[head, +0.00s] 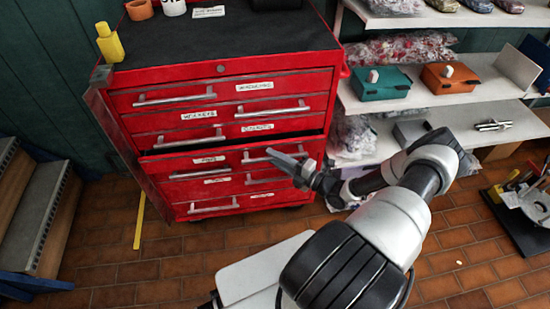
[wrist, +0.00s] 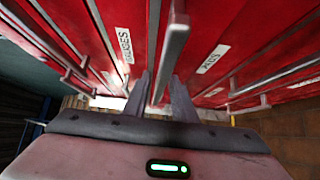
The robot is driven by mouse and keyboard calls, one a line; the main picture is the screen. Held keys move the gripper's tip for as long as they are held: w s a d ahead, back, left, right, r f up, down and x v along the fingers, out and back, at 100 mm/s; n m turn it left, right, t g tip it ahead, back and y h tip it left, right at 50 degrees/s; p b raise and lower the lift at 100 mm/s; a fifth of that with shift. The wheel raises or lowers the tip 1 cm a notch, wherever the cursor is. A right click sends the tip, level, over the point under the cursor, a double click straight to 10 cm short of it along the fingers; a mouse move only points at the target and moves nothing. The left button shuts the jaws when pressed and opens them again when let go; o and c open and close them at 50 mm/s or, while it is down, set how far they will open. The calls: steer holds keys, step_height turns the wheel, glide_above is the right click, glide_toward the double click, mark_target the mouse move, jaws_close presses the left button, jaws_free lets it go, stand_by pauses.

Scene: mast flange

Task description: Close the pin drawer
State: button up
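The pin drawer (head: 228,161) is in the red cabinet (head: 300,65) and stands out a little, with a dark gap above its front in the head view. My gripper (head: 283,160) is at the right part of the drawer front, by the handle. Its fingers (wrist: 160,90) are apart, one on each side of the bar, with a gap visible. The head view does not show clearly whether a finger touches the handle.
Other labelled drawers with bar handles lie above and below, including the gauges drawer (wrist: 123,45). A yellow bottle (head: 109,43) stands on the cabinet top. Shelves with a teal box (head: 381,84) and an orange box (head: 449,78) are at right. Tiled floor (head: 150,265) in front is mostly clear.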

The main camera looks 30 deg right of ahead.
mark_target(273, 148)
jaws_close()
steer(key=w+b, duration=0.1)
steer(key=w+d+b, duration=0.1)
steer(key=w, duration=0.1)
steer(key=w+b, duration=0.1)
steer(key=shift+w+d+r, duration=0.1)
steer(key=shift+w+d, duration=0.15)
steer(key=shift+o, duration=1)
jaws_free()
steer(key=shift+o, duration=0.2)
steer(key=p+v, duration=0.1)
steer(key=v, duration=1.6)
steer(key=shift+s, duration=0.15)
